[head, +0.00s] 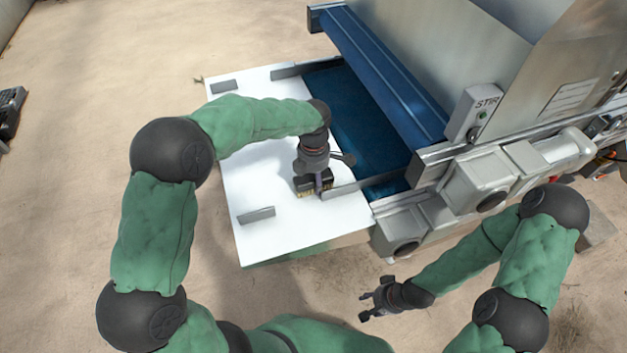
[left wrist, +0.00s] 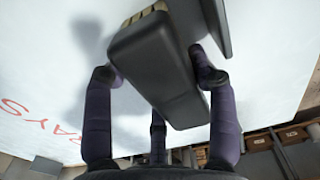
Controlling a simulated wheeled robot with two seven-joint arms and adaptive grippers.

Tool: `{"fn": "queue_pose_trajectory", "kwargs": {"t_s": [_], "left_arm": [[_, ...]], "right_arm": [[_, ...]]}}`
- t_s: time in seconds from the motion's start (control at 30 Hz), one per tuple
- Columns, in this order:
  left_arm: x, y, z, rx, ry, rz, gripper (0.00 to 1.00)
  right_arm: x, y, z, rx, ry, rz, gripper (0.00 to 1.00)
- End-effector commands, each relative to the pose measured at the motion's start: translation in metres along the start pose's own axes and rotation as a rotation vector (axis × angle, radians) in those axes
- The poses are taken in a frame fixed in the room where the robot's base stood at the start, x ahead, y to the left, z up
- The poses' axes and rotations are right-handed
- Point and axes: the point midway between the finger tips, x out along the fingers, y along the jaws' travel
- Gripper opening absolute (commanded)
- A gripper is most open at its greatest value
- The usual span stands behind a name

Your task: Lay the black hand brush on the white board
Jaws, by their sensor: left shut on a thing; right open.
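The black hand brush (head: 306,186) with pale bristles is in the head view, over the right part of the white board (head: 258,176). My left gripper (head: 316,180) is shut on the brush from above. In the left wrist view the brush (left wrist: 160,65) lies between the fingers of the left gripper (left wrist: 158,75), with the white board (left wrist: 45,60) behind it and a shadow on the board. I cannot tell if the brush touches the board. My right gripper (head: 378,300) is open and empty, over the floor in front of the machine.
The seeder machine (head: 490,190) stands to the right of the board, with a blue belt (head: 345,110) beside it. Grey metal guides (head: 257,214) stick up from the board. A STIR switch box (head: 476,112) is on the machine.

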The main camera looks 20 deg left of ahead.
Motion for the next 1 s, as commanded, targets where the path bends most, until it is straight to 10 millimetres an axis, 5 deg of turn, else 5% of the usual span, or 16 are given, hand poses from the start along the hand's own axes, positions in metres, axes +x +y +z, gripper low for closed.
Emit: {"fn": "queue_pose_trajectory", "kwargs": {"t_s": [0.4, 0.43, 0.8, 1.0], "left_arm": [[0.005, 0.001, 0.0, 0.0, -0.002, 0.002, 0.27], [0.004, 0.001, 0.0, 0.0, -0.002, 0.002, 0.66], [0.002, 0.001, 0.0, 0.0, -0.002, 0.002, 0.67], [-0.021, 0.001, 0.001, 0.0, -0.003, 0.004, 0.67]], "right_arm": [[0.003, 0.001, 0.0, 0.0, 0.001, 0.0, 0.44], [0.002, 0.001, 0.0, 0.0, 0.001, 0.0, 0.44], [0.001, 0.0, 0.0, 0.0, 0.0, 0.0, 0.44], [-0.008, -0.003, 0.0, 0.0, 0.0, 0.0, 0.44]]}}
